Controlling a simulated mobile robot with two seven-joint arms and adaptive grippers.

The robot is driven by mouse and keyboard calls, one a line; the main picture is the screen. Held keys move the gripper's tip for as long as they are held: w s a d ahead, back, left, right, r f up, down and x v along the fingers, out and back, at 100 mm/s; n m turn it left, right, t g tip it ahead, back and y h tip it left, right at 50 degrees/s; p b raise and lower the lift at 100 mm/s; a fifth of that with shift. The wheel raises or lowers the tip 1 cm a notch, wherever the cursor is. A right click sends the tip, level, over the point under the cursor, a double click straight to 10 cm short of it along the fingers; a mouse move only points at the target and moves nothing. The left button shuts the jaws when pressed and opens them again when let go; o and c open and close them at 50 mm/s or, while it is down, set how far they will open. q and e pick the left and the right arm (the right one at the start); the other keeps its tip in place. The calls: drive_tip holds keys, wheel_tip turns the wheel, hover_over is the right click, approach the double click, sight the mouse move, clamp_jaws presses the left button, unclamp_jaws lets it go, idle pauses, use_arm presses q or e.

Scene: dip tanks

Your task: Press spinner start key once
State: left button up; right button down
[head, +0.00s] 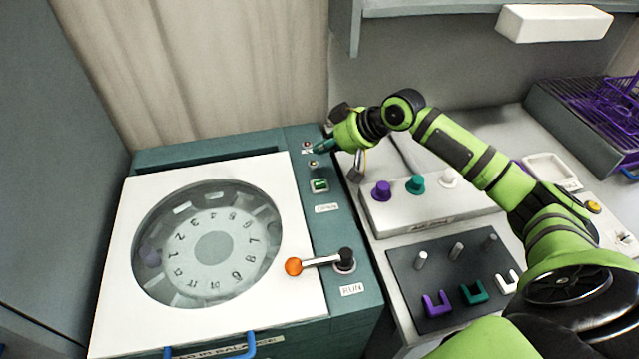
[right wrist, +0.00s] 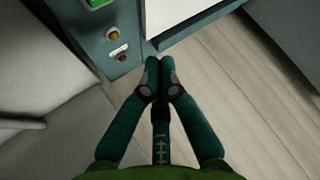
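The spinner (head: 150,215) stands at the left in the head view, its white lid down over a numbered rotor seen through a round window. A green rectangular key (head: 319,185) sits on its teal control strip. The key also shows at the top edge of the right wrist view (right wrist: 97,3). My right gripper (head: 318,149) is over the far end of the strip, beyond the green key. Its teal fingertips meet in the right wrist view (right wrist: 158,68), with nothing between them. My left gripper is out of view.
A lever with an orange knob (head: 293,267) lies across the strip's near end, by a RUN label. Two small round lamps or buttons (head: 313,164) sit beyond the green key. Right of the spinner are a white block with coloured knobs (head: 430,221) and a dark peg board (head: 440,260).

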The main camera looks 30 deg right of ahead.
sight(323, 185)
wheel_tip(323, 185, down, 4)
drive_tip(key=b, duration=0.3)
drive_tip(key=shift+r+b, duration=0.2)
drive_tip(key=shift+b, duration=0.2)
wheel_tip(323, 185, down, 3)
drive_tip(key=b, duration=0.3)
drive_tip(key=shift+w+f+b, duration=0.15)
drive_tip(key=shift+b, duration=0.25)
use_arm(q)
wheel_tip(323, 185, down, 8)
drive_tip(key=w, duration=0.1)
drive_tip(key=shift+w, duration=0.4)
use_arm(e)
drive_tip(key=shift+f, duration=1.05)
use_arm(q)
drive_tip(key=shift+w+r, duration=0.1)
use_arm(e)
drive_tip(key=shift+f, duration=0.4)
